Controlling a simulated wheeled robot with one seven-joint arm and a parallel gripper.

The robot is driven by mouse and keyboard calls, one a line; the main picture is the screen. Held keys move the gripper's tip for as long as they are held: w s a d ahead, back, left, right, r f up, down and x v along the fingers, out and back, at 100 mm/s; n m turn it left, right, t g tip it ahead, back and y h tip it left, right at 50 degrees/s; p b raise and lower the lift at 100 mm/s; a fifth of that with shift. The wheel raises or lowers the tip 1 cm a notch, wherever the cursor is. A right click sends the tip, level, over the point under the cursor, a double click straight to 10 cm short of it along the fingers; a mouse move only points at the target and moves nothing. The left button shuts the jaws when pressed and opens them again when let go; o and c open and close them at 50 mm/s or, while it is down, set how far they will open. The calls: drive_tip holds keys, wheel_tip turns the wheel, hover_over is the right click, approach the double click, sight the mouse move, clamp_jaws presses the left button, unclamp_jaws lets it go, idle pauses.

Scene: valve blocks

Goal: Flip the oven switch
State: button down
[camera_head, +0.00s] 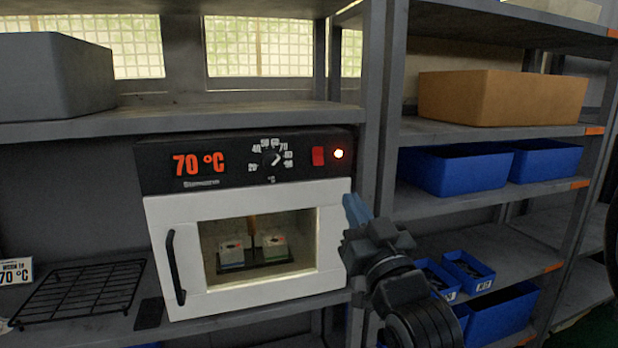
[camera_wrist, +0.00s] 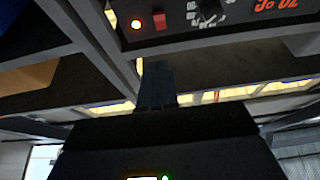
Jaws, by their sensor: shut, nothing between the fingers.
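The oven (camera_head: 335,245) stands on a shelf, with a white front, a closed glass door and a black control panel. The display (camera_head: 199,164) reads 70 °C, and a dial (camera_head: 271,158) is between display and switch. My gripper (camera_head: 350,203) is shut and empty, below and right of the switch, apart from it. In the wrist view, which is upside down, the switch (camera_wrist: 159,20) and lamp (camera_wrist: 136,25) show beyond my gripper's fingers (camera_wrist: 156,80).
A wire rack (camera_head: 80,290) lies left of the oven, with a 70 °C sign (camera_head: 15,272) beside it. A shelf upright (camera_head: 385,110) stands right of the oven. Blue bins (camera_head: 455,170) and an orange-brown box (camera_head: 500,97) fill the right shelves. Blocks (camera_head: 270,245) are inside the oven.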

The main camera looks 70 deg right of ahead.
sight(320, 160)
drive_tip(key=shift+a, duration=0.1)
idle(0.3)
drive_tip(key=x, duration=0.4)
drive_tip(key=f+x, duration=0.1)
drive_tip(key=x, duration=0.3)
drive_tip(key=f+b+x, duration=0.1)
drive_tip(key=x, duration=0.3)
drive_tip(key=shift+w+d+r, duration=0.1)
drive_tip(key=shift+w+d, duration=0.3)
drive_tip(key=shift+d, duration=0.15)
drive_tip(key=shift+w+d+f, duration=0.2)
drive_tip(key=shift+d, duration=0.05)
